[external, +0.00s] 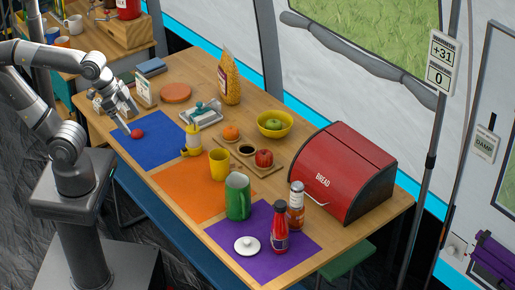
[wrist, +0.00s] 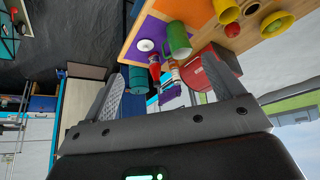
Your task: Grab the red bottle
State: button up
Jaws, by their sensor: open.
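The red bottle (external: 281,230) stands upright on the purple mat (external: 236,233) at the near right end of the table, beside an orange-brown bottle (external: 296,208). In the wrist view the red bottle (wrist: 154,70) shows small, past my fingers and just above their middle. My gripper (external: 129,122) is at the far left end of the table, above the blue mat, well away from the bottle. Its two fingers (wrist: 164,85) are spread apart with nothing between them.
A green mug (external: 237,197), a yellow cup (external: 219,164) and a white lid (external: 247,246) stand left of the red bottle. The red bread box (external: 335,172) is behind it. A red tomato (external: 137,134) lies close to my gripper on the blue mat (external: 152,143).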

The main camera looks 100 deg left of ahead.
notch_tip(320, 180, up, 5)
jog(key=w+a+m+y, duration=0.35)
jog(key=w+m, duration=0.25)
jog(key=w, duration=0.4)
jog(key=w+a+m+y, duration=0.2)
jog(key=w+m+y, duration=0.3)
jog(key=w, duration=0.4)
jog(key=w+d+f+m+t, duration=0.2)
jog(key=w+d+m+t, duration=0.9)
jog(key=w+d+m, duration=0.95)
send_near(285, 231)
jog(key=a+f, duration=0.1)
jog(key=s+a+f+h, duration=0.1)
jog(key=a, duration=0.1)
jog(key=shift+a+f, duration=0.1)
jog(key=x, duration=1)
jog(key=shift+w+a+f, duration=0.25)
jog(key=shift+w+f, duration=0.1)
jog(key=shift+f, duration=0.05)
